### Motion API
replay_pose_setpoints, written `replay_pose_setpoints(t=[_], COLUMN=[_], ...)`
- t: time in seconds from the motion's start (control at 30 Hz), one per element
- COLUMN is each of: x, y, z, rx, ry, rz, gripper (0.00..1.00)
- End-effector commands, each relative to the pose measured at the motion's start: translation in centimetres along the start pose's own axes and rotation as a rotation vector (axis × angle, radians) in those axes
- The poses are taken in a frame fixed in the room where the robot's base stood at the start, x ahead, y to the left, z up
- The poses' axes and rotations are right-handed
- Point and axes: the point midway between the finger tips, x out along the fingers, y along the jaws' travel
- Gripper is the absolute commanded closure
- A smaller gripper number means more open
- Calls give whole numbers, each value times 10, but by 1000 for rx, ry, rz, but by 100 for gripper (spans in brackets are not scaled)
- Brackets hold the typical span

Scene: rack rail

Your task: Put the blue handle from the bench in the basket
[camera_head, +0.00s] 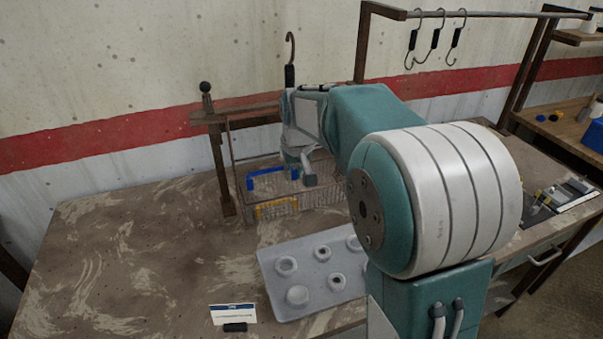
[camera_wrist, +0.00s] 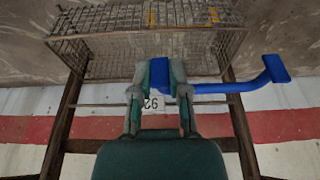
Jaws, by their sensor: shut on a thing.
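My gripper (camera_wrist: 162,72) is shut on a blue handle (camera_wrist: 235,86), holding it near one end. The rest of the handle reaches out to the right in the wrist view and bends at its tip. In the head view the blue handle (camera_head: 262,181) overlaps the wire basket (camera_head: 325,198), and my gripper partly hides it. The basket (camera_wrist: 105,56) also shows beyond the fingers in the wrist view. I cannot tell whether the handle is above the basket or inside its walls.
A grey tray (camera_head: 318,296) with round parts lies on the bench (camera_head: 130,250) in front. A small sign (camera_head: 233,315) stands at the front edge. Black hooks (camera_head: 434,40) hang from a rail at upper right.

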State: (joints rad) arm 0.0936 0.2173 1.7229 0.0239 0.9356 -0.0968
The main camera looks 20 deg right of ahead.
Motion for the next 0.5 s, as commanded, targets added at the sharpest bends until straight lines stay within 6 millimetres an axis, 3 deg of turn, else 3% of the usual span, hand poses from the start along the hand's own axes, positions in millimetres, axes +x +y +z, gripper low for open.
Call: replay_pose_setpoints(t=[0.27, 0.5], x=[21, 37], y=[12, 7], z=[-14, -26], rx=[6, 3], ry=[-3, -2], rz=[-10, -4], gripper=[100, 100])
